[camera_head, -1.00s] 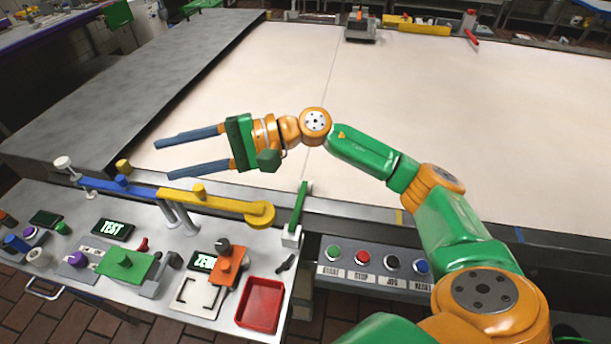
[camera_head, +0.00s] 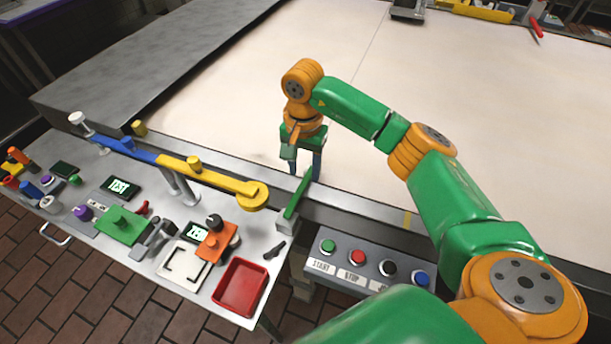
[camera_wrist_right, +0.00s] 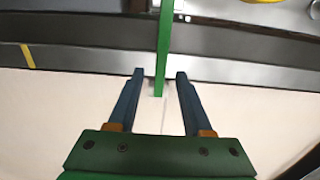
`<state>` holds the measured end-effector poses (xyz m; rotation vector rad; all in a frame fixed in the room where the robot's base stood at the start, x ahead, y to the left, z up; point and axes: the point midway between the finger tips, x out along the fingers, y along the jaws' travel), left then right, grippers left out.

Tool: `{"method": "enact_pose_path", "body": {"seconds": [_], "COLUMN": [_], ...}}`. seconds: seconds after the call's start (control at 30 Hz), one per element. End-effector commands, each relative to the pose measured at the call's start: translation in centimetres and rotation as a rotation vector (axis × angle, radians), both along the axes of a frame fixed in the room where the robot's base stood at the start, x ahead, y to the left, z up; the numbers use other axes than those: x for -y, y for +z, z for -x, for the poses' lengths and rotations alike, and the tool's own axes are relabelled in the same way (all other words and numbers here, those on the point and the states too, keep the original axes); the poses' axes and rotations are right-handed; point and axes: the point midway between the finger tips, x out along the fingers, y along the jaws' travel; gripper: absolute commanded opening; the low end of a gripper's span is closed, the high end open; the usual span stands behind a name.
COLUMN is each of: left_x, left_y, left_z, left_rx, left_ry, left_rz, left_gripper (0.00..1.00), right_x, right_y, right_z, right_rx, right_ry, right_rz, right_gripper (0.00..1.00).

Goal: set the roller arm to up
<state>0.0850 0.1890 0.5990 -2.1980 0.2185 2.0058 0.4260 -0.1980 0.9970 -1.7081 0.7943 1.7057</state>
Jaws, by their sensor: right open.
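A green bar (camera_head: 298,194) stands at the front edge of the pale belt. It also shows in the right wrist view (camera_wrist_right: 164,40). A yellow arm (camera_head: 220,180) with a round end lies along the rail to its left, joined to a blue section (camera_head: 113,144). No label shows which is the roller arm. My right gripper (camera_head: 305,172) points down beside the green bar's far end. It is open. In the right wrist view the bar's end lies between the two blue fingers (camera_wrist_right: 158,84), with a gap on each side. My left gripper is not in view.
A control box with START and STOP buttons (camera_head: 356,257) sits in front, right of the green bar. A side table holds a red tray (camera_head: 263,290), an orange fixture (camera_head: 213,242) and a green block (camera_head: 119,226).

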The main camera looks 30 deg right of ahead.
Motion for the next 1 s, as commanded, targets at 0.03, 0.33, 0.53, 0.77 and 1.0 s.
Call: {"method": "enact_pose_path", "body": {"seconds": [0.03, 0.33, 0.53, 0.77, 1.0], "left_x": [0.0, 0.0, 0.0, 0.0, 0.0], "left_y": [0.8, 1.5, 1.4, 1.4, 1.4], "left_z": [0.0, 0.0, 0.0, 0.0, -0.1], "left_rx": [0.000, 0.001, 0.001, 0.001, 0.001], "left_ry": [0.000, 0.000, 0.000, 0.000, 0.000], "left_rz": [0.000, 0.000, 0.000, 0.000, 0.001], "left_gripper": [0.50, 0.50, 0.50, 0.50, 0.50], "right_x": [0.0, -0.1, -0.1, -0.1, -0.1], "right_y": [-0.6, -4.1, -4.1, -4.1, -4.1], "right_z": [0.1, 0.0, 0.0, 0.0, 0.0], "right_rx": [-0.006, 0.000, 0.001, 0.001, 0.001], "right_ry": [-0.001, 0.002, 0.003, 0.003, 0.003], "right_rz": [-0.001, -0.003, -0.003, -0.005, -0.005], "right_gripper": [0.50, 0.50, 0.39, 0.00, 0.00]}}
